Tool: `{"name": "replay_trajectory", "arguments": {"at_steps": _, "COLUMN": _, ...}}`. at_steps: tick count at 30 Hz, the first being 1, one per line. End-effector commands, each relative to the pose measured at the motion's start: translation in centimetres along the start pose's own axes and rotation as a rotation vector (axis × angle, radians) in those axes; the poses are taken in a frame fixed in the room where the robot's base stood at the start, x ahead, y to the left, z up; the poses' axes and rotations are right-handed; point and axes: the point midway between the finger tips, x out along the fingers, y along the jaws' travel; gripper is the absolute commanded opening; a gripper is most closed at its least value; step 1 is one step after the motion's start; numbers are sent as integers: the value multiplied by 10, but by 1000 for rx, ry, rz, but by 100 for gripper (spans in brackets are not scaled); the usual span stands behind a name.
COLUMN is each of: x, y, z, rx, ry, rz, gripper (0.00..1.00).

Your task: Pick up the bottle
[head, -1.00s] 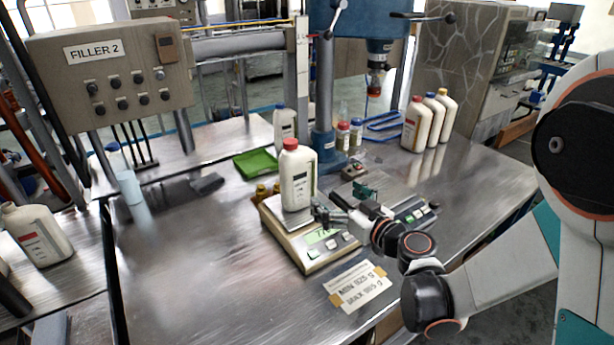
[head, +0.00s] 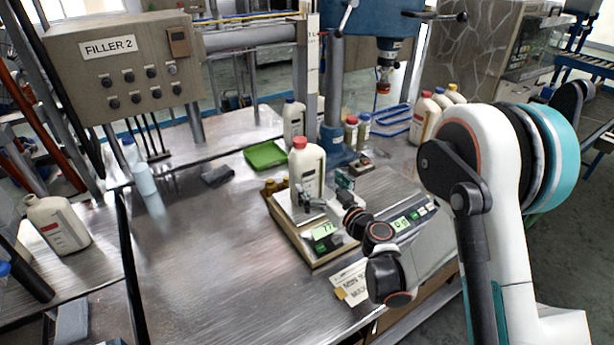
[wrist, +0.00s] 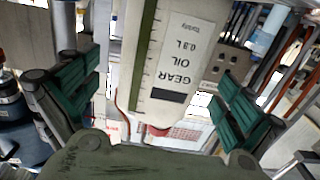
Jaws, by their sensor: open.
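The bottle (head: 308,167) is white with a red cap and stands upright on the pan of a bench scale (head: 313,252). In the wrist view the gear oil bottle (wrist: 182,60) appears upside down, its label facing the camera. My gripper (head: 325,190) is open at the bottle's front right side. In the wrist view its teal-padded fingers stand on either side of the bottle, with gaps visible on both sides. The bottle's lower front is partly hidden by a finger in the head view.
A green tray (head: 265,155) and a blue-capped bottle (head: 293,120) are behind. The blue press column (head: 333,90) rises close behind the bottle.

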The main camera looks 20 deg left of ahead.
Motion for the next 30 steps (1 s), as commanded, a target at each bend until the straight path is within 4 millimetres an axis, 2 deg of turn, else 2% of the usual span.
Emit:
{"name": "replay_trajectory", "arguments": {"at_steps": 5, "x": 10, "y": 0, "z": 0, "rx": 0, "ry": 0, "rz": 1, "gripper": 100}}
{"name": "replay_trajectory", "arguments": {"at_steps": 15, "x": 52, "y": -4, "z": -2, "rx": 0, "ry": 0, "rz": 1, "gripper": 100}}
{"name": "replay_trajectory", "arguments": {"at_steps": 24, "x": 57, "y": -4, "z": -4, "rx": 0, "ry": 0, "rz": 1, "gripper": 100}}
{"name": "replay_trajectory", "arguments": {"at_steps": 26, "x": 57, "y": -4, "z": -4, "rx": 0, "ry": 0, "rz": 1, "gripper": 89}}
{"name": "replay_trajectory", "arguments": {"at_steps": 30, "x": 57, "y": -4, "z": -4, "rx": 0, "ry": 0, "rz": 1, "gripper": 57}}
